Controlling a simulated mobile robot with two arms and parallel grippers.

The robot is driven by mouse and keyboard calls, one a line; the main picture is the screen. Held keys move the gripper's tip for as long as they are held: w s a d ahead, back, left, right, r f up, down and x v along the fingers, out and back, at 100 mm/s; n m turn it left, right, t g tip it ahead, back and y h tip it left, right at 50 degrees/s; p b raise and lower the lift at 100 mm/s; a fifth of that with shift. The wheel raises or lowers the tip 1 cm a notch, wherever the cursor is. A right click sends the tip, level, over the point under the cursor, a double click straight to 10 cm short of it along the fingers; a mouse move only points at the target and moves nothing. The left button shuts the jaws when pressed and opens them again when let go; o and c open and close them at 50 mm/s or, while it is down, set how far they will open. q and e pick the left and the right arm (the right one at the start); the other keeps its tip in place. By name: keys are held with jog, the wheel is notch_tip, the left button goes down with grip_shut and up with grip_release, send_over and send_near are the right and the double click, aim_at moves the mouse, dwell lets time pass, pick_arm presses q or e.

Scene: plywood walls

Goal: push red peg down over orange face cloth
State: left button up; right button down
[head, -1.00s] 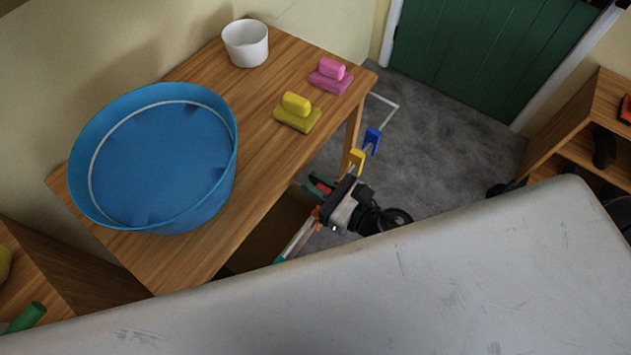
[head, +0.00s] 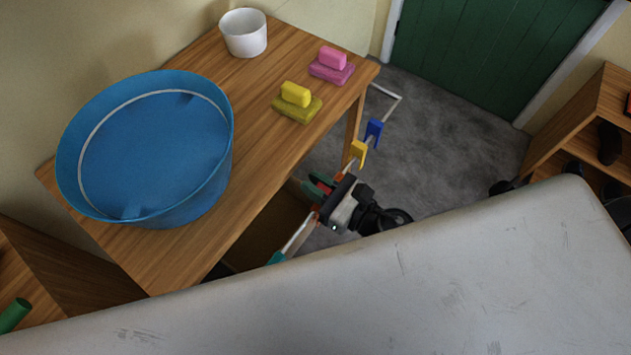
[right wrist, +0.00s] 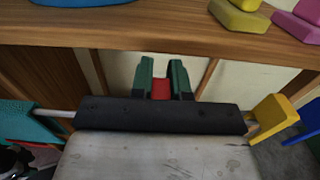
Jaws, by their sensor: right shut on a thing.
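My right gripper (head: 319,186) is at the drying rail beside the wooden table, with its green fingers shut on the red peg (head: 323,189). In the right wrist view the red peg (right wrist: 161,89) shows between the two green fingers (right wrist: 162,78). The orange face cloth (head: 315,212) shows only as small orange bits at the rail, mostly hidden by my gripper. I cannot tell whether the peg touches the cloth. My left gripper is not in view.
A yellow peg (head: 358,152) and a blue peg (head: 374,132) sit further along the rail. A teal cloth (right wrist: 30,122) hangs at its other end. The table holds a blue tub (head: 150,205), a white pot (head: 244,35), and yellow and pink soaps on dishes.

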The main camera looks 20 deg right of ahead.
jog(key=c, duration=1)
grip_release()
